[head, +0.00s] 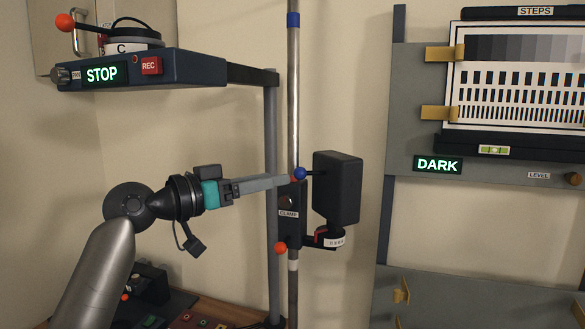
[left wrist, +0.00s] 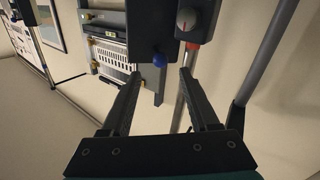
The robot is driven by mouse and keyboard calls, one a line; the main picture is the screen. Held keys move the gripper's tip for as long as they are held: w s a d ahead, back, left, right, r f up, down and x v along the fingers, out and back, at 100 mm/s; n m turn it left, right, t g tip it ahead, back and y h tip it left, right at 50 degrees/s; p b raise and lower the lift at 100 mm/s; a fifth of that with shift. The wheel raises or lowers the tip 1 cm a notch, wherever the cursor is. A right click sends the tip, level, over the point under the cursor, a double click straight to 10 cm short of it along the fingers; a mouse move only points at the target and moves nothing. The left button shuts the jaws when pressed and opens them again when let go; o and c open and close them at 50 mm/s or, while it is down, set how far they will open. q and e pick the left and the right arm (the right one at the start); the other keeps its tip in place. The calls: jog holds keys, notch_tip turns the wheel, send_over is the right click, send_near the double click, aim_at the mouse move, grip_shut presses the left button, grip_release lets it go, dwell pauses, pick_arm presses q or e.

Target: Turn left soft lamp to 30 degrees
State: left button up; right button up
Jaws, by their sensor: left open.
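The left soft lamp is a black box-shaped head (head: 337,188) on a vertical pole, beside a black clamp block labelled CLAMP (head: 290,214). A blue ball knob (head: 300,173) sticks out from its left side. Below the head is a small white scale band (head: 334,241) with a red mark; its reading is too small to tell. My left gripper (head: 292,180) is at the blue knob. In the left wrist view the open fingers (left wrist: 161,73) point at the lamp, with the blue knob (left wrist: 159,60) between and just past the tips. My right gripper is not in view.
The lamp's pole (head: 293,90) and a grey post (head: 271,130) stand close to my left gripper. An orange knob (head: 281,248) sits below the clamp. A STOP display unit (head: 180,80) hangs at upper left. A chart board with a DARK display (head: 437,165) stands at right.

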aim_at(295, 175)
pick_arm(q)
jog(key=shift+p+x, duration=0.6)
jog(key=shift+x, duration=2.6)
jog(key=shift+c, duration=0.3)
jog(key=shift+a, duration=0.1)
grip_shut()
